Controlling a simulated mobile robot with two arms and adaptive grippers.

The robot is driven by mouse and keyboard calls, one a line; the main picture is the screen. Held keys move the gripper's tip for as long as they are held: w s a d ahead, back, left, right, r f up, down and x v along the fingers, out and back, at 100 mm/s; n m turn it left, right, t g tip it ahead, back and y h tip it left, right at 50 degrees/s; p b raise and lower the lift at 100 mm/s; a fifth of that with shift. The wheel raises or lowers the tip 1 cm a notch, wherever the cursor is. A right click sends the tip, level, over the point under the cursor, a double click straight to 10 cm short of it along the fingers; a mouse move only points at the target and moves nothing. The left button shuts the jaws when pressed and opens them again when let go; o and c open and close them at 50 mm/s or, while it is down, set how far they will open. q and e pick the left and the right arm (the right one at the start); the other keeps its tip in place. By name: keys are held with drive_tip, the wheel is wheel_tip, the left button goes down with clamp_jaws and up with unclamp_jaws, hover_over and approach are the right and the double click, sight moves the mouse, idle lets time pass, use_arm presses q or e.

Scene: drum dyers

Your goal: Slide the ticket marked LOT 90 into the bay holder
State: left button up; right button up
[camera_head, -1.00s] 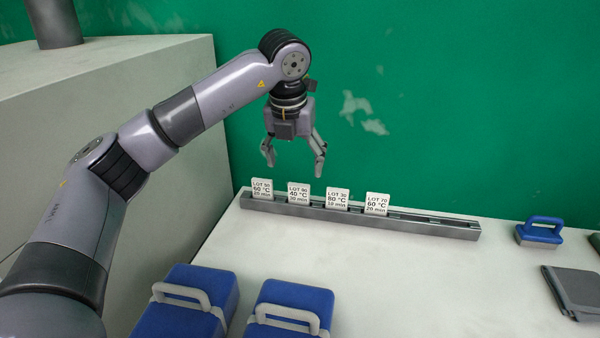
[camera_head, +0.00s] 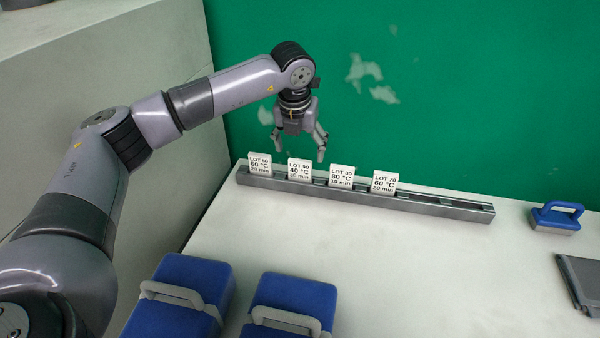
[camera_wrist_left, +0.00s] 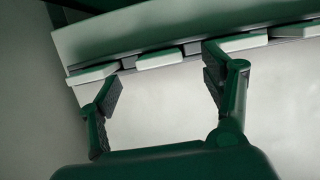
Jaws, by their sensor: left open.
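The ticket marked LOT 90 (camera_head: 299,171) is a small white card. It stands upright, second from the left, in a grey slotted rail (camera_head: 430,206) along the back of the white worktop. My left gripper (camera_head: 299,148) points down, open and empty, its fingertips close to the top of that ticket. In the left wrist view the open fingers (camera_wrist_left: 162,80) spread either side of a pale card edge (camera_wrist_left: 160,58), likely this ticket; I see no contact. I cannot pick out a separate bay holder. My right gripper is out of view.
Tickets LOT 30 (camera_head: 341,177) and LOT 70 (camera_head: 384,184) stand to the right of LOT 90, another ticket (camera_head: 259,165) to its left. The rail's right end is empty. A blue-handled block (camera_head: 556,217) is at right, two blue cases (camera_head: 292,296) in front.

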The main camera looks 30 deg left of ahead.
sight(299, 162)
use_arm(q)
drive_tip(key=shift+w+f, duration=0.1)
drive_tip(key=shift+f, duration=0.5)
drive_tip(key=x, duration=0.1)
drive_tip(key=p+x, duration=0.1)
drive_tip(key=x, duration=0.2)
drive_tip(key=shift+s+f, duration=0.15)
drive_tip(key=shift+s, duration=0.15)
drive_tip(key=shift+w+f+p, duration=0.15)
drive_tip(key=shift+f+p, duration=0.15)
drive_tip(key=shift+f, duration=0.2)
drive_tip(key=shift+c, duration=0.5)
drive_tip(key=shift+a, duration=0.1)
drive_tip(key=c, duration=1.1)
